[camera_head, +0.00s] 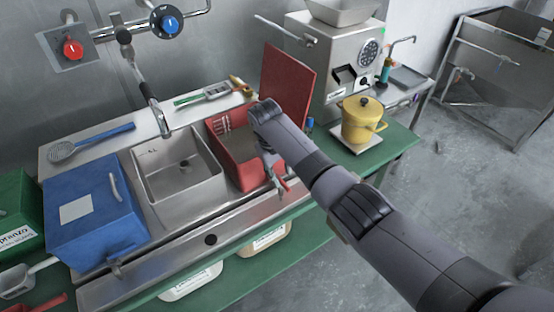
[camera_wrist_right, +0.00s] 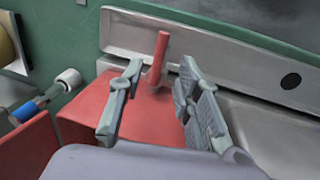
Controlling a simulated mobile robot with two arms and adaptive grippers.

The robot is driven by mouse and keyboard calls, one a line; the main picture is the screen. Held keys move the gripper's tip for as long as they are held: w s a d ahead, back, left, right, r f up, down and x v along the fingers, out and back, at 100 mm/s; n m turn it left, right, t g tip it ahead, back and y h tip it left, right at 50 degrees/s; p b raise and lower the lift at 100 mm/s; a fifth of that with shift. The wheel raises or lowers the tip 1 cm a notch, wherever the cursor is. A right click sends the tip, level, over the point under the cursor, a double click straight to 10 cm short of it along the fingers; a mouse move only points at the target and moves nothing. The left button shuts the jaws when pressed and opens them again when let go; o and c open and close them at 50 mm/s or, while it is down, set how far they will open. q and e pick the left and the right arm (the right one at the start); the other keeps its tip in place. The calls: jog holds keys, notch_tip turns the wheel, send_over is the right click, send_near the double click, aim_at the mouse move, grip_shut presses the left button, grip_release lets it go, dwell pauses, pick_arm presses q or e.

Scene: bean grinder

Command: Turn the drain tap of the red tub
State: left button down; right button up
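The red tub (camera_head: 249,178) stands on the steel counter right of the sink, with its red lid (camera_head: 288,82) raised. The right wrist view shows part of the tub (camera_wrist_right: 88,110) and its red drain tap handle (camera_wrist_right: 160,60), which sticks up. My right gripper (camera_head: 275,183) is at the tub's front right side, its arm covering part of the tub. In the wrist view the right gripper (camera_wrist_right: 160,78) is open, one finger each side of the handle, with visible gaps. The tap's base is partly hidden. My left gripper is not in view.
A blue tub (camera_head: 95,215) stands left of the steel sink (camera_head: 180,175). A yellow pot (camera_head: 361,122) sits on a scale at right, before the grinder (camera_head: 338,65). A blue-tipped white piece (camera_wrist_right: 45,97) is close to the tub in the wrist view.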

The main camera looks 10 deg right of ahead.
notch_tip(320, 180, up, 8)
jog(key=a, duration=0.1)
jog(key=shift+s+a+f, duration=0.2)
jog(key=shift+s, duration=0.15)
